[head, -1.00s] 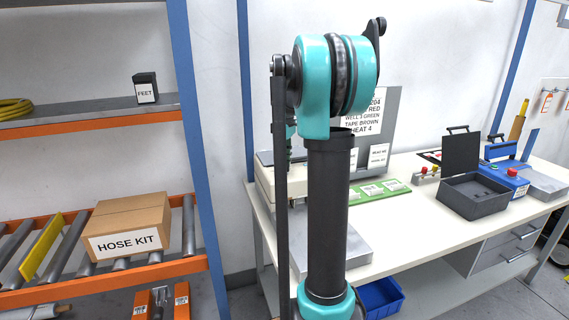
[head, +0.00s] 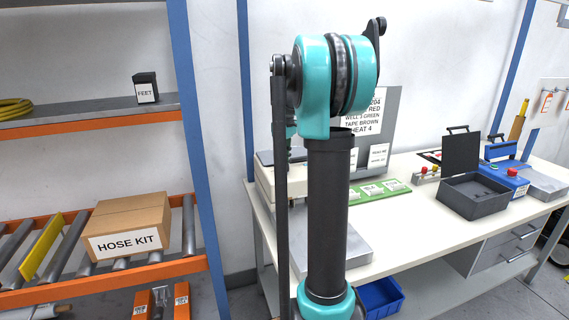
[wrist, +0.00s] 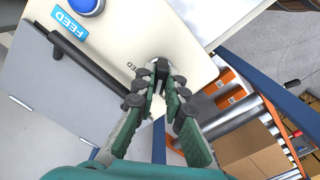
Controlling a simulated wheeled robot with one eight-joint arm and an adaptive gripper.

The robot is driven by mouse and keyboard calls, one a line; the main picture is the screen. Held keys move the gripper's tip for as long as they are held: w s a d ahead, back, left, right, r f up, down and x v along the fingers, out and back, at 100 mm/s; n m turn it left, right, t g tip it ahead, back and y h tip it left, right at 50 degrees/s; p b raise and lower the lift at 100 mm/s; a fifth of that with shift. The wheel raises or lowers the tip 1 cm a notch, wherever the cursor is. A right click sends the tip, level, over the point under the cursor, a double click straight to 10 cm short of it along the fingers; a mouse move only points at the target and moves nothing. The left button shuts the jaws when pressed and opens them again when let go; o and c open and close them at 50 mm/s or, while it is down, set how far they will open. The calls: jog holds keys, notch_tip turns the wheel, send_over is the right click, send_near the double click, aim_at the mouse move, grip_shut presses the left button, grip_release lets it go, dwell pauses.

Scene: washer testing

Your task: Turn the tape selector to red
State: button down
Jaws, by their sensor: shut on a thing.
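The tape selector (wrist: 160,66) is a small dark knob on the cream panel of a machine (wrist: 195,50) in the wrist view. My gripper (wrist: 161,82) is shut on this knob, with one green finger on each side. Small dark lettering, seemingly RED, is printed on the panel just left of the knob. The fingers hide much of the knob, and I cannot tell which way it points. In the head view the cream machine (head: 264,182) shows at the bench's left end; my arm hides the gripper and selector.
A blue button (wrist: 85,4) and a FEED label (wrist: 69,23) are on the same panel. A sign (head: 362,112) stands behind the bench (head: 410,215). A shelf rack with a HOSE KIT box (head: 130,222) stands left. A black case (head: 474,196) lies open at right.

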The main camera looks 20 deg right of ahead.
jog(key=m, duration=1.2)
jog(key=shift+m, duration=1.8)
jog(key=c, duration=1.6)
grip_release()
jog(key=shift+r, duration=0.1)
